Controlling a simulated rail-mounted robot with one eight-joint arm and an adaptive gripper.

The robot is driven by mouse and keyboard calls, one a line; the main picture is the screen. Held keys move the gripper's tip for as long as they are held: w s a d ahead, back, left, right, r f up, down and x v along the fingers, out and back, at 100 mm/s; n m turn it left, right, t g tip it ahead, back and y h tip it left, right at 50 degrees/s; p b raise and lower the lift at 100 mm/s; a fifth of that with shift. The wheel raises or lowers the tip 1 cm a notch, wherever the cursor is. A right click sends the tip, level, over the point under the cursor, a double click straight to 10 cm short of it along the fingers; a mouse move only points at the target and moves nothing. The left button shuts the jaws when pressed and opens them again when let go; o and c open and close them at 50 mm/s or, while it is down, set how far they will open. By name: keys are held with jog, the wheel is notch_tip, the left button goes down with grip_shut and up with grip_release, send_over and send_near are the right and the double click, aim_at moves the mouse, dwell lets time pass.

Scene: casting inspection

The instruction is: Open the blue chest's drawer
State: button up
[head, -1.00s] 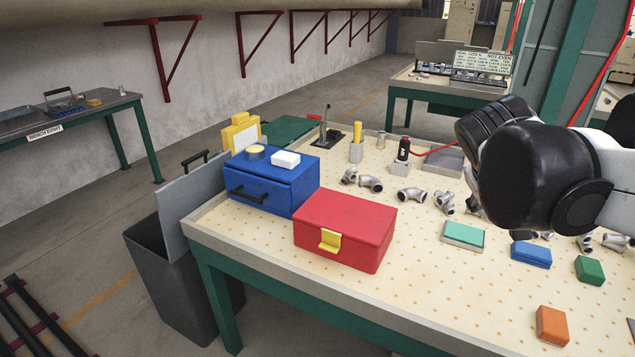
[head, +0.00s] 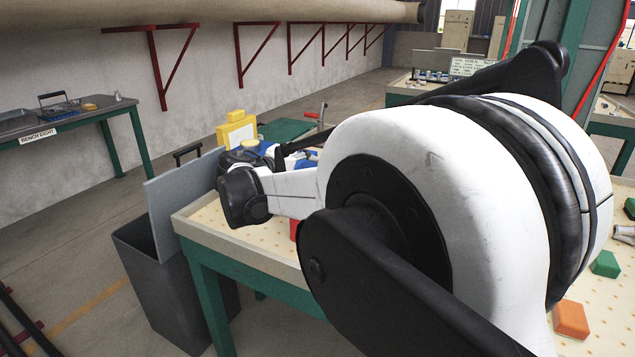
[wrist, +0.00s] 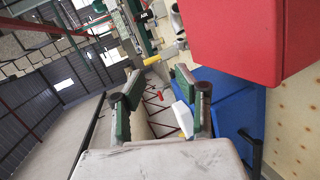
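The blue chest (wrist: 222,98) shows in the wrist view, beside the red box and partly hidden by it and by a gripper finger. Its dark drawer handle (wrist: 251,150) stands out at the lower right. In the head view my arm covers nearly all of the chest; only a small blue patch (head: 306,155) shows. The drawer front looked shut earlier; its state now is hard to tell.
The red box (wrist: 235,35) is close to the fingers in the wrist view. A white block (wrist: 182,118) is by the right finger. A yellow case (head: 237,132) stands behind the chest. A dark bin (head: 160,280) stands left of the bench (head: 228,238).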

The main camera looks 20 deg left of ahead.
jog(key=s+a+f+n+t+b, duration=0.1)
jog(key=s+a+f, duration=0.3)
jog(key=a, duration=0.4)
jog(key=s+a+f+n+t+y+b, duration=0.1)
jog(key=s+a+f, duration=0.3)
jog(key=a, duration=0.4)
jog(key=s+a+f+n+t+y+b, duration=0.1)
jog(key=s+a+f, duration=0.3)
jog(key=a, duration=0.4)
jog(key=shift+s+a+f+n+t+b, duration=0.15)
jog(key=shift+s+t+b, duration=0.1)
jog(key=shift+s+b, duration=0.15)
jog(key=shift+s+a+f+n+t+b, duration=0.1)
jog(key=shift+s+a+n+t+b, duration=0.05)
jog(key=shift+s+t+b, duration=0.15)
jog(key=w+b, duration=0.1)
jog(key=w, duration=0.3)
jog(key=w+b, duration=0.1)
jog(key=w, duration=0.4)
jog(key=w+d+b, duration=0.1)
jog(key=w, duration=0.3)
jog(key=shift+w, duration=0.25)
jog(key=shift+c, duration=0.5)
grip_shut()
